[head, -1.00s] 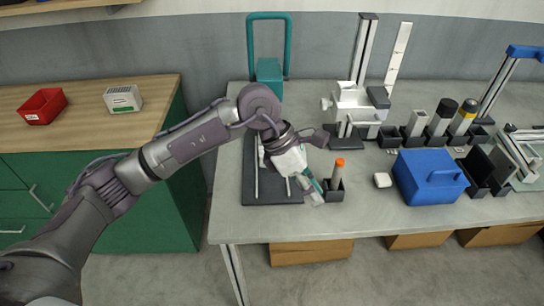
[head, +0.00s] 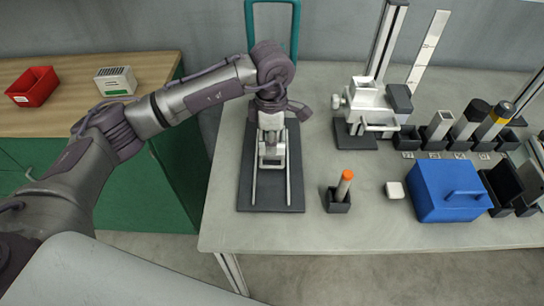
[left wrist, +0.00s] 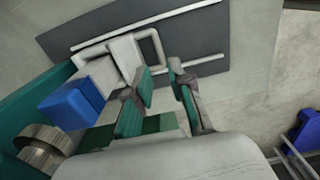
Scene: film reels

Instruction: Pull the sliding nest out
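The sliding nest (left wrist: 124,55) is a pale block with a loop handle (left wrist: 151,46) on its front side. It sits between two light rails on a dark base plate (head: 245,190), near the back half of the plate. My left gripper (head: 271,145) is over the nest in the head view, hiding most of it. My right gripper is not in view.
A teal frame (head: 297,25) stands behind the plate. A small dark holder with an orange-topped cylinder (head: 345,182) stands to the plate's right. Beyond are a white piece (head: 394,190), a blue box (head: 447,190) and a metal fixture (head: 368,105). The table front is clear.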

